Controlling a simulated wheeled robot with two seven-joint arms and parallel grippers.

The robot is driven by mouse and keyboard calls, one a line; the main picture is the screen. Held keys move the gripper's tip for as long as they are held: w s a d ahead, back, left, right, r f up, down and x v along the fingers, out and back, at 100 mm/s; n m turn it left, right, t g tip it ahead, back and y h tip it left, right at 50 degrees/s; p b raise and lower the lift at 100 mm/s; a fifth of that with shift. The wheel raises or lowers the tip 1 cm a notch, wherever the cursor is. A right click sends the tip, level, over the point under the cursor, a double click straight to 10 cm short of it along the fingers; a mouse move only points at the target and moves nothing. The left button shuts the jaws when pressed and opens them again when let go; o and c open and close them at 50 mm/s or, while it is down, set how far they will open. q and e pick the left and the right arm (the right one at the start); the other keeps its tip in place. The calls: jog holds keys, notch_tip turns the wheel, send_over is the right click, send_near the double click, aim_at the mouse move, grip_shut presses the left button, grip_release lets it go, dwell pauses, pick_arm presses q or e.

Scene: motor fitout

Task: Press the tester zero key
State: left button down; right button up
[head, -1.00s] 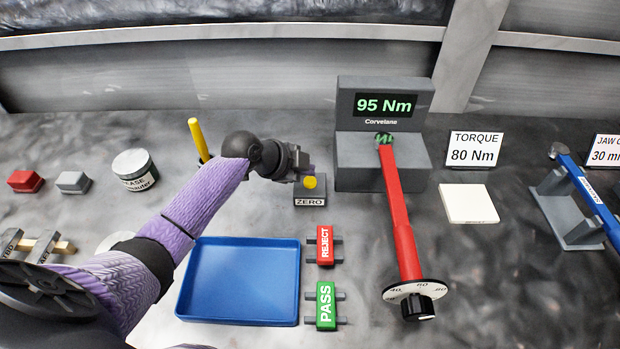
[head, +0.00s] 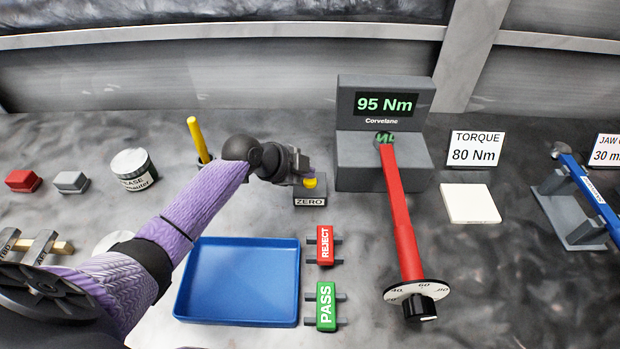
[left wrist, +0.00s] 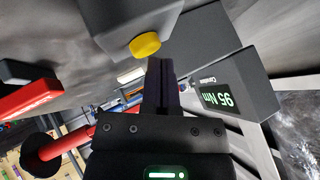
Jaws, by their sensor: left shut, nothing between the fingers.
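The zero key is a yellow button (head: 310,182) on a small grey box labelled ZERO (head: 309,198), left of the tester. My left gripper (head: 303,172) is shut and empty, with its fingertips right at the button in the head view. In the left wrist view the shut fingers (left wrist: 161,80) lie close to the yellow button (left wrist: 145,45); I cannot tell if they touch it. The grey tester (head: 378,105) reads 95 Nm, also in the left wrist view (left wrist: 222,98). My right gripper is not in view.
A red torque wrench (head: 402,215) sits with its head in the tester. A blue tray (head: 237,310), REJECT (head: 325,245) and PASS (head: 326,305) tags lie in front. A yellow-handled tool (head: 197,137) stands behind my left arm. A white pad (head: 469,204) lies right.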

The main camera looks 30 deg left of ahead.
aim_at(306, 181)
pick_arm(q)
jog(key=shift+f+b, duration=0.35)
jog(key=shift+f, duration=0.1)
dwell(0.3)
jog(key=shift+r+p, duration=0.8)
jog(key=shift+r, duration=0.15)
notch_tip(306, 181, up, 5)
jog(key=p, duration=0.4)
jog(key=shift+r, duration=0.1)
dwell(0.5)
